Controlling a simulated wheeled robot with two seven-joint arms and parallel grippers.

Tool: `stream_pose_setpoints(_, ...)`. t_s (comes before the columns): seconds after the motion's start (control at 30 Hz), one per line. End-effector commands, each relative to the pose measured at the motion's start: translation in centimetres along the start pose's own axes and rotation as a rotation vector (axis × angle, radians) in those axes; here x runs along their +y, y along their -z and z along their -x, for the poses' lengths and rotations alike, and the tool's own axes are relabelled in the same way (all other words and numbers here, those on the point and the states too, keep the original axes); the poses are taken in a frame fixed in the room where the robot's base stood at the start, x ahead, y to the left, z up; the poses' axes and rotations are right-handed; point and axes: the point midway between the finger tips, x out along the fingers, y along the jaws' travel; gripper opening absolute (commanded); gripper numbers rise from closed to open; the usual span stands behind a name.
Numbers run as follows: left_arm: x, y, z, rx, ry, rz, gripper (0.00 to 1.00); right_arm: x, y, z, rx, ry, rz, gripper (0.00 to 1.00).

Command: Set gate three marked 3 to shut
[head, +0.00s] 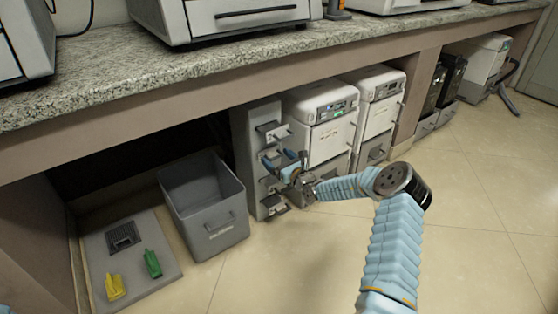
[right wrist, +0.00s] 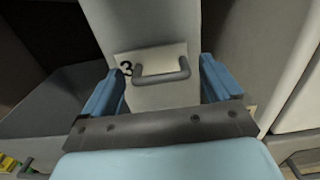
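Gate three (right wrist: 150,60) shows in the right wrist view as a pale plate with a black 3 at its left and a grey bar handle (right wrist: 163,77). I cannot tell how far out the gate stands. My right gripper (right wrist: 162,85) is open, with one blue finger on each side of the handle and gaps on both sides; it holds nothing. In the head view the right gripper (head: 282,162) is in front of the narrow grey rack (head: 242,145) under the counter and hides part of its stacked gates. My left gripper is out of view.
A grey bin (head: 207,195) stands left of the rack, and a board (head: 130,262) with yellow and green pieces lies further left. White machines (head: 322,115) stand close on the right. The counter (head: 200,62) overhangs the rack. The floor in front is clear.

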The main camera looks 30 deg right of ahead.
Motion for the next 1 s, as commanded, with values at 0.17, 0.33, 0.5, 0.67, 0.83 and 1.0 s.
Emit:
stream_pose_setpoints(0.17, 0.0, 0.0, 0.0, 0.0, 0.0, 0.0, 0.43, 0.0, 0.1, 0.1, 0.001, 0.0, 0.0, 0.94)
stream_pose_setpoints(0.33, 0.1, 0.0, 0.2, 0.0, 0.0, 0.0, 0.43, 0.0, 0.0, 0.6, 0.002, -0.001, 0.0, 0.94)
stream_pose_setpoints(0.5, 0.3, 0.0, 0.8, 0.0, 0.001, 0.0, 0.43, -0.1, -0.1, 3.4, 0.004, 0.0, 0.001, 0.94)
stream_pose_setpoints(0.67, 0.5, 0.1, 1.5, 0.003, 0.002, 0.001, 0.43, -0.1, -0.1, 7.5, 0.005, 0.001, 0.0, 0.94)
stream_pose_setpoints(0.83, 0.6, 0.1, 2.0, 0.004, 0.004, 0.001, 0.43, -0.1, -0.1, 11.2, 0.004, 0.001, -0.001, 0.94)
stream_pose_setpoints(1.0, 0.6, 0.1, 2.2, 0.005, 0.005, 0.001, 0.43, 0.0, 0.0, 13.3, 0.002, 0.0, 0.001, 0.94)
